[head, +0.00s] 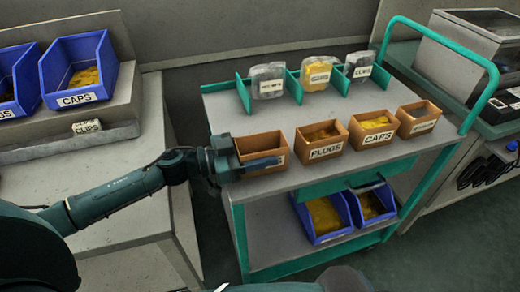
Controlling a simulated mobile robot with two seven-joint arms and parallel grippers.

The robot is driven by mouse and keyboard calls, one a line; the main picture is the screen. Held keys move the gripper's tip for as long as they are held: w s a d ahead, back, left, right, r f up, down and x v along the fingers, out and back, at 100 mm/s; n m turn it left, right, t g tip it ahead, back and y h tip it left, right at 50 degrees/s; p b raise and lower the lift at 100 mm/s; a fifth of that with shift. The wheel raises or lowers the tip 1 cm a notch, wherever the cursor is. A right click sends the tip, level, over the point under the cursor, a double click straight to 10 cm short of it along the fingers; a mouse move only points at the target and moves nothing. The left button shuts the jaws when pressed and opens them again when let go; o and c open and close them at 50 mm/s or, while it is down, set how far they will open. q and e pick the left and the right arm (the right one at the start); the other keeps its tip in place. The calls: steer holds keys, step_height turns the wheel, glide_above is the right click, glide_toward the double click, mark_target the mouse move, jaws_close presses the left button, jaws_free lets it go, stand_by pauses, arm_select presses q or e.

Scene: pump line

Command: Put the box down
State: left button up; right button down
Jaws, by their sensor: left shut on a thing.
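My left gripper (246,163) reaches in from the left and is shut on a brown open-topped box (259,144). This box is at the left end of a row of brown boxes, over the near left part of the cart's grey top (225,113). It looks upright. A dark finger crosses its front and hides most of its label. I cannot tell whether its base touches the cart top. The PLUGS box (321,139) stands just to its right, with a small gap. My right gripper is not in view.
A CAPS box (371,130) and another brown box (417,119) continue the row. Behind, green dividers (294,86) separate several bags. Blue bins (327,217) sit on the lower shelf. A grey bench with blue bins (78,71) stands left. The cart top between boxes and bags is clear.

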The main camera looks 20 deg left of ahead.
arm_select(q)
steer(key=shift+f, duration=0.15)
steer(key=o, duration=1)
steer(key=shift+c, duration=0.2)
steer(key=shift+f, duration=0.1)
